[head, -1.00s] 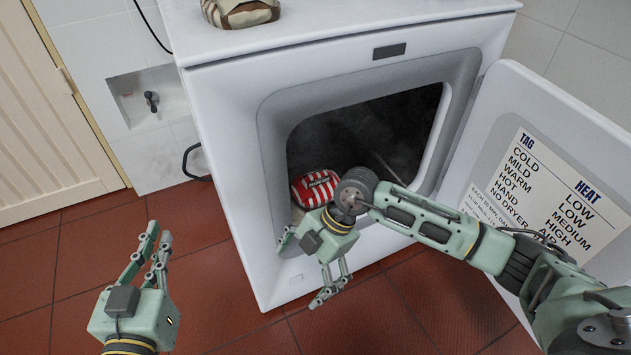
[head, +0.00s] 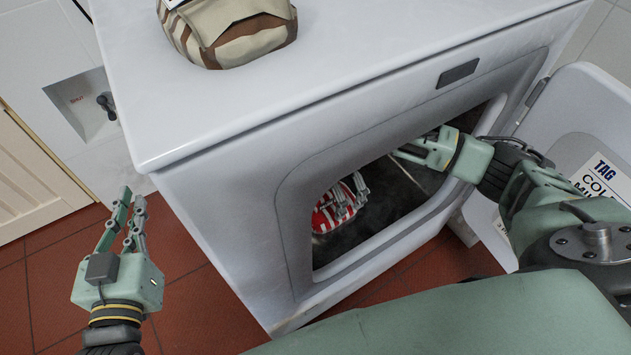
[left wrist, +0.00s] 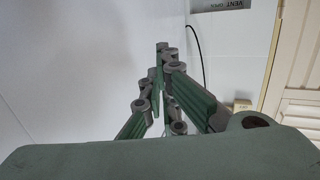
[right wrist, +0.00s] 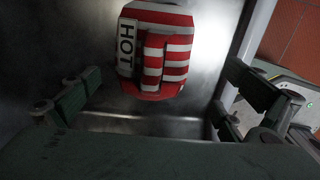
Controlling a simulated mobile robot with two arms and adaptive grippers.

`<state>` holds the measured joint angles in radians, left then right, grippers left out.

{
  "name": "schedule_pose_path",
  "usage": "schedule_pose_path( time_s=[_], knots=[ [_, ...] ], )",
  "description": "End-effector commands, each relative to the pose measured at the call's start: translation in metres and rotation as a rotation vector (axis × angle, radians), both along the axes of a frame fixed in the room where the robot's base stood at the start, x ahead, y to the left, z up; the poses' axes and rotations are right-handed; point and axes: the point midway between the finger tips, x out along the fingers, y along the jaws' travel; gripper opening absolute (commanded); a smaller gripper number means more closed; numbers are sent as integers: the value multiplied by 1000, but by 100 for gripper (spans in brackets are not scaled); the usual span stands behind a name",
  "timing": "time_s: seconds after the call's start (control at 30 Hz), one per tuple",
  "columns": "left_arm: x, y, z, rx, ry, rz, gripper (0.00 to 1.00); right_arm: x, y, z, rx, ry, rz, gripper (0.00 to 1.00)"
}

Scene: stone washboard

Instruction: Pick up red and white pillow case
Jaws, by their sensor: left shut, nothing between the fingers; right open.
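In the right wrist view the bundled pillow case (right wrist: 165,58) carries a white label reading HOT and lies ahead, between the spread fingers. My left gripper (head: 130,212) is shut and empty, outside to the left of the dryer.
The white dryer (head: 235,215) has its door (head: 595,115) open on the right. A beige and brown striped bundle (head: 235,30) sits on its top. The opening's rim surrounds my right arm. The red tiled floor (head: 60,265) on the left is clear.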

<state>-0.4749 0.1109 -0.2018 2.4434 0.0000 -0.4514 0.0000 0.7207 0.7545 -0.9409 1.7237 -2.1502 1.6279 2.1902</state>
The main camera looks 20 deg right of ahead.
Motion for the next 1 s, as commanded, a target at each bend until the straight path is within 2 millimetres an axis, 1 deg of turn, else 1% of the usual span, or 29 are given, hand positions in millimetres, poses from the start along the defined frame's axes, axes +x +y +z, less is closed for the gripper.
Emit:
schedule_pose_path(
  time_s=[0.07,0.13,0.3,0.57,0.77,0.9,1.0],
  knots=[
    [0,-1,2,-4,-11,-1,0,-1,0,-3,1,2,1,100],
    [1,-2,8,-12,-46,-3,0,-1,0,-8,1,3,1,100],
    [2,-5,31,-41,-158,-10,0,0,1,-23,1,2,0,100],
    [0,-7,53,-69,-265,-16,0,0,2,-34,1,2,2,100],
    [-12,-10,91,-124,-463,-28,0,3,3,-52,2,1,1,100],
    [-25,-10,117,-163,-604,-35,0,4,4,-65,1,3,1,100],
    [-35,-9,131,-186,-683,-38,0,4,4,-73,2,1,2,100]
  ],
)
